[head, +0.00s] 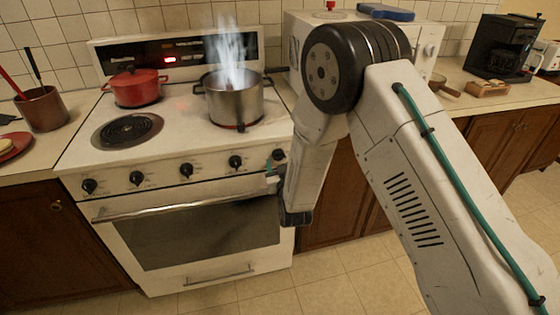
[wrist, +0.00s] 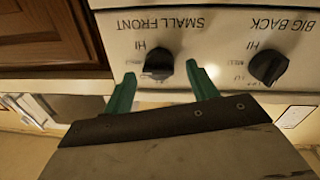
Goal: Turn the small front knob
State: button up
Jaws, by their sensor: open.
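The small front knob (wrist: 159,62) is black, on the white stove panel, under an upside-down "SMALL FRONT" label in the wrist view. In the head view it is the rightmost knob (head: 279,154) on the stove front. My gripper (wrist: 163,76) has green fingers, open, with one fingertip on each side of the knob and visible gaps between. I cannot tell how far the tips reach along the knob. In the head view my gripper (head: 274,170) is at the right end of the panel, partly hidden by my arm.
The big back knob (wrist: 268,67) is just right of my fingers in the wrist view. A steaming pot (head: 235,103) and a red pot (head: 136,88) stand on the stove. The oven handle (head: 185,208) runs below the knobs. Brown cabinets (head: 335,200) stand to the right.

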jog(key=shift+w+a, duration=0.15)
jog(key=shift+w, duration=0.55)
jog(key=c, duration=1)
jog(key=shift+o, duration=0.2)
jog(key=shift+n, duration=0.5)
jog(key=o, duration=1)
jog(key=shift+c, duration=0.2)
jog(key=v, duration=0.7)
jog(key=shift+s, duration=0.45)
